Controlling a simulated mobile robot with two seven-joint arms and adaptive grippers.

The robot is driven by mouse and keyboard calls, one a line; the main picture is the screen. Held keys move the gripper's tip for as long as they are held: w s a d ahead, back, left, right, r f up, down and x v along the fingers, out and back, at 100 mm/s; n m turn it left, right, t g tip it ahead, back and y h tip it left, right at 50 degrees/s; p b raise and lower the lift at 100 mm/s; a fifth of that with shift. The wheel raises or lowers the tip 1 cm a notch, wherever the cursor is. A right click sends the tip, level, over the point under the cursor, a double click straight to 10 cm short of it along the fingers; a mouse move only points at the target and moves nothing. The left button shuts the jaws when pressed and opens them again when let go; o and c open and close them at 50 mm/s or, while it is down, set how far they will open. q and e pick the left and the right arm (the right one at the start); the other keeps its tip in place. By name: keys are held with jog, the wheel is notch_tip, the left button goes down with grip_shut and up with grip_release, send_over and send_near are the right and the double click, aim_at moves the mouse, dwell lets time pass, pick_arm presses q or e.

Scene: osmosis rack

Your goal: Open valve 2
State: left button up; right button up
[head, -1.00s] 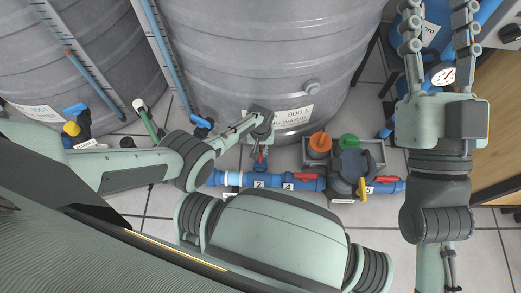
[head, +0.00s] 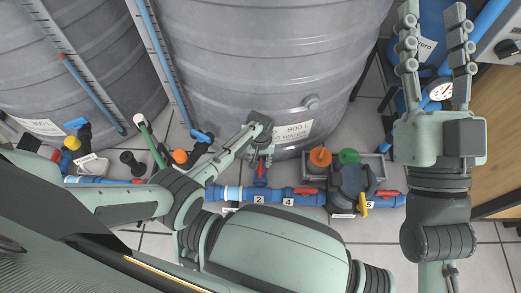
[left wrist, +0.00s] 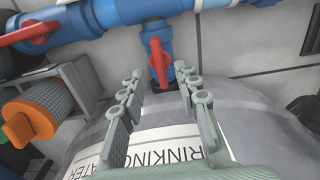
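Valve 2 has a red handle (head: 261,176) on a blue upright branch by the label "2" (head: 258,199). In the left wrist view the red handle (left wrist: 158,62) stands upright along its blue pipe, ahead of and between the fingertips. My left gripper (head: 261,158) points down at it from beside the large tank. In the left wrist view that gripper (left wrist: 159,80) is open, with a finger on each side of the line to the handle. Whether a finger touches the handle cannot be told. My right gripper (head: 436,45) is open and empty at the upper right.
The big grey tank (head: 270,70) stands behind the pipe. Valve 4's red handle (head: 305,190) is close by on the right. A dark pump (head: 352,184), orange cap (head: 320,157) and green cap (head: 349,156) stand further right. My forearm hides part of the pipework.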

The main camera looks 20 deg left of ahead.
aim_at(260, 167)
pick_arm(q)
notch_tip(260, 167, up, 8)
dwell(0.4)
jog(key=shift+r, duration=0.1)
